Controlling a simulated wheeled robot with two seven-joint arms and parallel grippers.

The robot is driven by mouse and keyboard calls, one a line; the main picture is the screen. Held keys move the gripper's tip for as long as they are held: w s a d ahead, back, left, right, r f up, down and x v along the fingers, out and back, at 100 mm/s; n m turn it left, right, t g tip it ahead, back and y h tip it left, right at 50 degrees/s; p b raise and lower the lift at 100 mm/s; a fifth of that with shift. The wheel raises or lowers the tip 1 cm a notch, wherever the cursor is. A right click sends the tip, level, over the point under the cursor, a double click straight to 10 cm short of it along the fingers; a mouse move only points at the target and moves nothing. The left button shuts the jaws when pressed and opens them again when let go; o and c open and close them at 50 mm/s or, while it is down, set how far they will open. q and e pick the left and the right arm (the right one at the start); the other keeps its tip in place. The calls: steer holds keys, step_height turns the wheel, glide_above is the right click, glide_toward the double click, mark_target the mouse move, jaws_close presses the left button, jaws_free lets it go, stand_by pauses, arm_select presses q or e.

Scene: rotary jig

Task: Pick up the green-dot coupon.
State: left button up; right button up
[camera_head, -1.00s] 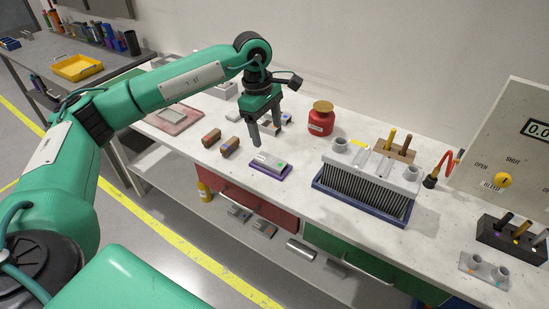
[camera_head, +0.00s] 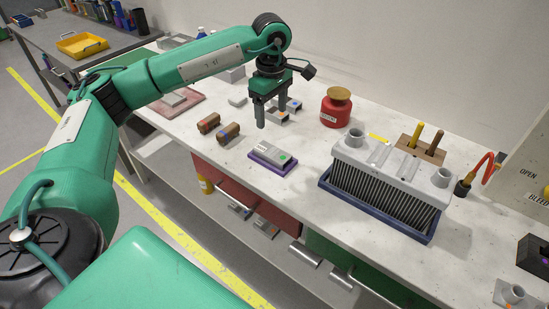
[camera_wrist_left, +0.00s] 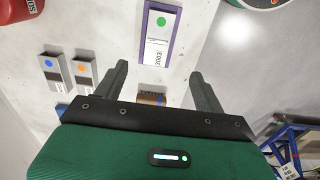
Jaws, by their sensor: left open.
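The green-dot coupon (camera_head: 265,154) is a grey block with a white label and a green dot. It lies on a purple tray (camera_head: 257,164) near the bench's front edge. In the left wrist view the coupon (camera_wrist_left: 158,40) is at top centre, its label end toward my gripper. My left gripper (camera_head: 272,120) is open and empty, fingers down, above the bench just behind the coupon. In the left wrist view its fingers (camera_wrist_left: 158,74) are spread, and the coupon lies beyond the gap between them. My right gripper is not in view.
Blue-dot (camera_wrist_left: 50,66) and orange-dot (camera_wrist_left: 83,71) coupons lie beside the gripper. Two brown blocks (camera_head: 229,133) sit left of the tray. A red canister (camera_head: 335,108) stands behind. A finned grey block (camera_head: 385,178) in a blue tray stands at right.

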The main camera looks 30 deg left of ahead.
arm_select(q)
steer(key=p, duration=0.1)
glide_above(274, 152)
steer(key=f, duration=0.8)
steer(key=shift+s+a, duration=0.1)
steer(key=shift+s, duration=0.2)
steer(key=shift+f, duration=0.5)
step_height(274, 152, down, 4)
steer(key=shift+w+r+p, duration=0.15)
steer(key=shift+p, duration=0.6)
steer(key=shift+f, duration=0.45)
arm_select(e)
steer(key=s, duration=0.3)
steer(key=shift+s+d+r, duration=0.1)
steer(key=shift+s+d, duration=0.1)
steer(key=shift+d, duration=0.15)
arm_select(q)
steer(key=c, duration=1.1)
steer(key=shift+c, duration=0.3)
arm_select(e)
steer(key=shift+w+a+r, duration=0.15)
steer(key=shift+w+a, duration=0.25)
arm_select(q)
steer(key=shift+r, duration=0.1)
